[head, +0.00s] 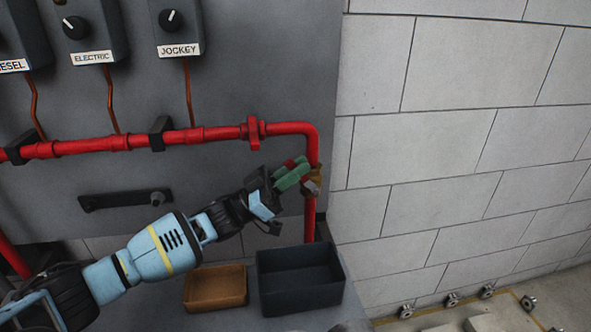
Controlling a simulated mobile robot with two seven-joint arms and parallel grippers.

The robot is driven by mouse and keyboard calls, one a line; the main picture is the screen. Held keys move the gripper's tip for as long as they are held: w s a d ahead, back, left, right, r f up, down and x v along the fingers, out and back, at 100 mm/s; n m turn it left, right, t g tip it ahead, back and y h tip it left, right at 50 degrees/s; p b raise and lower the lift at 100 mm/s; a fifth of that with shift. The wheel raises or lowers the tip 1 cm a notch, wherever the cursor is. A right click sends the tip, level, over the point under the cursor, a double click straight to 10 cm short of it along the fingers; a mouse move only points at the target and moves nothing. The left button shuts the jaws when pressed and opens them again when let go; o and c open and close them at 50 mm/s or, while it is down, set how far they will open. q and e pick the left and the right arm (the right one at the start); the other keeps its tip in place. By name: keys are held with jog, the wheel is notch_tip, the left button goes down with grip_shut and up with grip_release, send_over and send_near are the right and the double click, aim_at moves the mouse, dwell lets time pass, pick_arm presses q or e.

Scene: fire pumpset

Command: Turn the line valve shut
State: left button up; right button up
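The line valve (314,181) is a small brass body on the vertical red pipe, just below the pipe's bend. My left gripper (291,174) reaches up to it from the lower left. Its green fingers are at the valve's left side, and a bit of red, perhaps the valve's handle, shows beside them. The fingers cover much of the valve, so I cannot tell the handle's angle or whether the fingers are closed on it. My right gripper is out of view.
A red pipe (225,133) runs along the grey panel. Control boxes, one labelled JOCKEY (177,37), hang above it. A black bar handle (125,199) is on the panel. A brown tray (215,303) and a dark bin (301,303) stand below. Block wall (450,150) fills the right.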

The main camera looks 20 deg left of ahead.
pick_arm(q)
jog(key=o, duration=0.3)
jog(key=shift+s+a+f, duration=0.15)
jog(key=shift+a+f, duration=0.1)
jog(key=shift+f, duration=0.1)
jog(key=b+v, duration=0.1)
jog(key=v, duration=0.6)
jog(key=shift+b, duration=0.3)
jog(key=shift+r, duration=0.1)
